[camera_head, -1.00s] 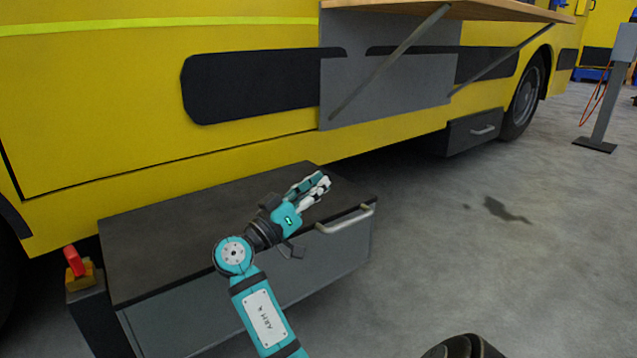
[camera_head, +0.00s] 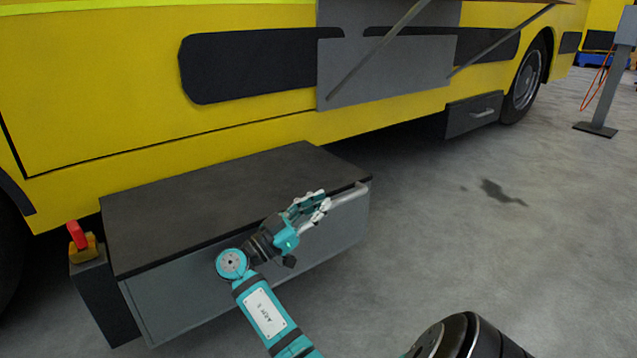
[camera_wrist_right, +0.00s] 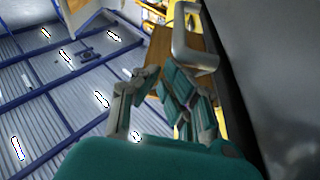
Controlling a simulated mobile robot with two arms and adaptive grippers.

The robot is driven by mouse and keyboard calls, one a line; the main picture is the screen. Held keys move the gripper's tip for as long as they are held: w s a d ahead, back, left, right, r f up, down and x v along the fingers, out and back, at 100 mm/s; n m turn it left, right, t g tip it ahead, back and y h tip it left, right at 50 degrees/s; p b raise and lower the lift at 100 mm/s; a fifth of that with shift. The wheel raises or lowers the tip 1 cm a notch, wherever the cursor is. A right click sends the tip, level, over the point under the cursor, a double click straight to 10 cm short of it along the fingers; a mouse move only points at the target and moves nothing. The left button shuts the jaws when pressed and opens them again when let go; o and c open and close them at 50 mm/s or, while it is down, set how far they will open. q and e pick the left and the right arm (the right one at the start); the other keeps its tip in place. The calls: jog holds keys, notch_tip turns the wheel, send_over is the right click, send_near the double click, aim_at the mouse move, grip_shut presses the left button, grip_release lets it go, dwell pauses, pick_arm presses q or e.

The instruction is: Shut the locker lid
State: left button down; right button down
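The locker (camera_head: 215,285) is a long grey box at the foot of the yellow truck. Its dark lid (camera_head: 210,200) lies flat on top, with no clear gap along its front edge. A pale bar handle (camera_head: 348,194) sits at the front, near the right end; it also shows in the right wrist view (camera_wrist_right: 194,50). My right gripper (camera_head: 317,204) is at the lid's front edge, just left of the handle. In the right wrist view its fingers (camera_wrist_right: 158,75) are apart, with the handle beyond their tips; nothing shows held. My left gripper is not in view.
A red and yellow piece (camera_head: 82,240) sits on a dark block at the locker's left end. The yellow truck (camera_head: 120,90) closes off the back. A grey post (camera_head: 605,95) stands far right. Concrete floor (camera_head: 480,255) right of the locker is clear.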

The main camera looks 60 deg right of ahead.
jog(key=shift+f+t, duration=0.3)
jog(key=shift+f, duration=0.1)
notch_tip(320, 180, up, 11)
